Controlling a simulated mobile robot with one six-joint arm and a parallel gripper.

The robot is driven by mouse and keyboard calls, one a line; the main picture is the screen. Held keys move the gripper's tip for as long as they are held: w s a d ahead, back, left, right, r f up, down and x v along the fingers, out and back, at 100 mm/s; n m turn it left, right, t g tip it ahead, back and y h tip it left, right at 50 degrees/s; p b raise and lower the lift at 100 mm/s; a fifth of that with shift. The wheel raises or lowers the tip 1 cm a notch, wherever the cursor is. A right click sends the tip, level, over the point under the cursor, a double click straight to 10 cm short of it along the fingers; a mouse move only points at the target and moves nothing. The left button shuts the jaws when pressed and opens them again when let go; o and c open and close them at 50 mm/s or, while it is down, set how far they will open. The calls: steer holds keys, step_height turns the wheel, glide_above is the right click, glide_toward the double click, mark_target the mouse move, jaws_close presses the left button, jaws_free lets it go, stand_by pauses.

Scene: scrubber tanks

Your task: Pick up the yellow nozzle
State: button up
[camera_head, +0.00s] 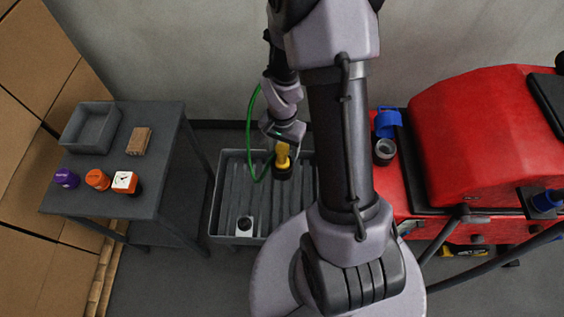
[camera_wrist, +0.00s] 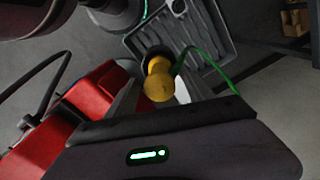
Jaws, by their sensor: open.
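The yellow nozzle (camera_head: 282,155) has a black lower end and a thin green hose (camera_head: 249,120) beside it. In the head view it stands upright over the grey ribbed tray (camera_head: 214,205). My gripper (camera_head: 284,137) is open right above the nozzle, pointing down. In the wrist view the nozzle (camera_wrist: 158,82) lies between my two spread fingers, its rounded yellow end towards the camera. The fingers hide part of its sides, and I cannot tell whether they touch it. The green hose (camera_wrist: 207,58) runs off to the right there.
A red machine (camera_head: 475,135) with a blue part (camera_head: 387,121) and a grey cup (camera_head: 384,151) stands at the right. A dark table (camera_head: 150,180) at the left bears a grey bin (camera_head: 70,133), a brown block (camera_head: 139,141) and purple and orange items. A small white-and-black item (camera_head: 244,225) sits in the tray.

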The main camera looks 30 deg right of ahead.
steer(key=shift+f, duration=0.45)
jaws_close()
steer(key=shift+r, duration=0.15)
